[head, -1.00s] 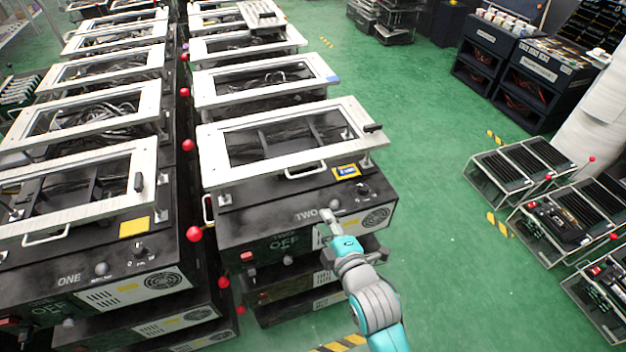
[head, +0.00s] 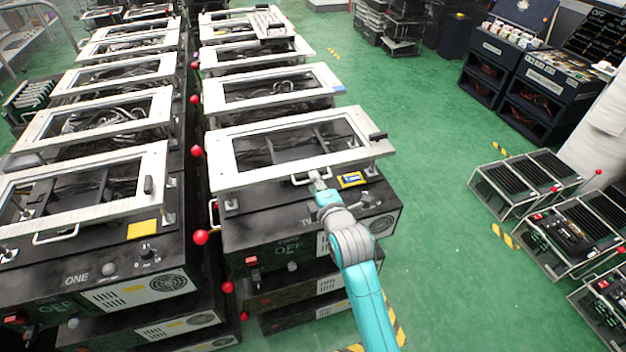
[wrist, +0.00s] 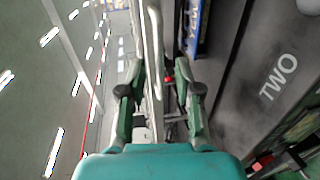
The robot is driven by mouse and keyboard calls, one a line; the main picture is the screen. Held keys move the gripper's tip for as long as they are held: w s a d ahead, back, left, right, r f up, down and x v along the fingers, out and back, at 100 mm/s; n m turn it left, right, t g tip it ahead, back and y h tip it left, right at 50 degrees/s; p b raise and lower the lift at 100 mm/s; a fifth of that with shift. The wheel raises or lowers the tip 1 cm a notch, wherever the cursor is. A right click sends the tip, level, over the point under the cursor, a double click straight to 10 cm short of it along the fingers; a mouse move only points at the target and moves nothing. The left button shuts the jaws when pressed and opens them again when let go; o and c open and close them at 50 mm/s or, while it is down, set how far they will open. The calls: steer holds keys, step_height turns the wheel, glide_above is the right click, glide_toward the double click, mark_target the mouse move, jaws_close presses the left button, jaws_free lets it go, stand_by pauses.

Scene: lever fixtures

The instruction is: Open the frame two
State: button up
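Frame two is the white rectangular frame (head: 225,178) lying over the top of the black box (head: 265,225) at the centre of the head view. The lettering TWO shows in the wrist view (wrist: 279,77) and is partly hidden by my arm in the head view. A thin handle (head: 299,181) sticks out from the frame's near edge. My gripper (head: 316,177) is at this handle. In the wrist view the handle (wrist: 154,45) runs between the two spread fingers of my gripper (wrist: 160,95), with gaps visible beside it.
Box ONE with its white frame (head: 75,225) stands to the left across a narrow gap with red ball-ended levers (head: 200,237). More framed boxes stand behind. A yellow-edged label (head: 351,180) is right of the handle.

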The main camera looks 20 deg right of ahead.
steer(key=shift+x, duration=1.2)
jaws_close()
